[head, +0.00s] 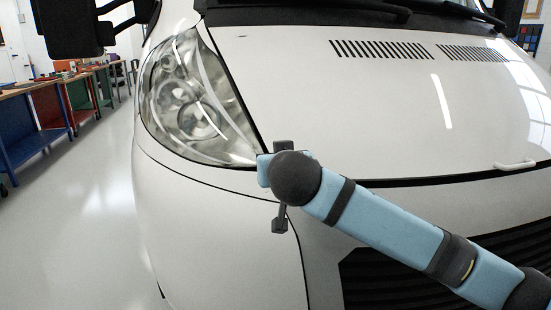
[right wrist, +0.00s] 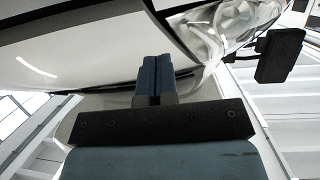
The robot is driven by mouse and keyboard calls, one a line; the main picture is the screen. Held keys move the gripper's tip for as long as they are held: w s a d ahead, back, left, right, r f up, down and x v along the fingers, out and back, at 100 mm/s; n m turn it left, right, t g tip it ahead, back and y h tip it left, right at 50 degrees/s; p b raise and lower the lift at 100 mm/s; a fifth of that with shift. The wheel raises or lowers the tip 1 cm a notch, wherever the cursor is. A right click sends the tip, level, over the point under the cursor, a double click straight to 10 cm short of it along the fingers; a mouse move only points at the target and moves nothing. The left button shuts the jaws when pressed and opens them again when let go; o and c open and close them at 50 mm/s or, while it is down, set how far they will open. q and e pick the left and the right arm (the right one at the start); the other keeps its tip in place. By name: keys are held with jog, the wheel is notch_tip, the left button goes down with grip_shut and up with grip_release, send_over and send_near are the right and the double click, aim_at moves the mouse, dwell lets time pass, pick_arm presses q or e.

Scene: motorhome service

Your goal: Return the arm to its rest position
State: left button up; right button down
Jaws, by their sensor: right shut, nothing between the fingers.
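My right arm (head: 388,228) reaches in from the lower right in the head view, in front of the white motorhome's nose. Its dark rounded wrist joint (head: 295,178) sits below the headlight's lower right corner and hides most of the hand; the fingertips are not clear there. In the right wrist view my right gripper (right wrist: 157,72) has its two fingers together, with nothing between them. Beyond them are the white bodywork and the headlight (right wrist: 235,22). I cannot tell whether the fingers touch the bodywork. My left gripper is in neither view.
The white hood (head: 330,110) with a small handle (head: 514,165) at its front edge fills the right. The headlight (head: 195,105) is close to the arm. A dark mirror (head: 72,28) hangs at upper left. Workbenches (head: 35,120) line the left; the floor (head: 85,210) between is clear.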

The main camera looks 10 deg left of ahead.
jog(key=f+p+v, duration=0.1)
jog(key=p+v, duration=0.1)
jog(key=v, duration=0.8)
jog(key=s+d+f+n+g+y, duration=0.1)
jog(key=s+d+f+y, duration=0.2)
jog(key=f, duration=0.4)
jog(key=s+d+f+n+y, duration=0.1)
jog(key=s+f+y, duration=0.3)
jog(key=f, duration=0.3)
jog(key=s+d+f+m+t+h, duration=0.1)
jog(key=s+d+f+t, duration=0.15)
jog(key=s+d, duration=0.35)
jog(key=s+d+f+m+t+h, duration=0.1)
jog(key=s+d+f, duration=0.3)
jog(key=s+d, duration=0.15)
pick_arm(q)
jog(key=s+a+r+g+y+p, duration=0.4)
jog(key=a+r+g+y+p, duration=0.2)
jog(key=p, duration=3)
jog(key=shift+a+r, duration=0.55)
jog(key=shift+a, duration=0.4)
pick_arm(e)
jog(key=s+d+r+g+h, duration=0.4)
jog(key=d+r+g+h, duration=0.1)
jog(key=d+r, duration=0.2)
jog(key=shift+d+g+h, duration=0.3)
jog(key=shift+g, duration=0.05)
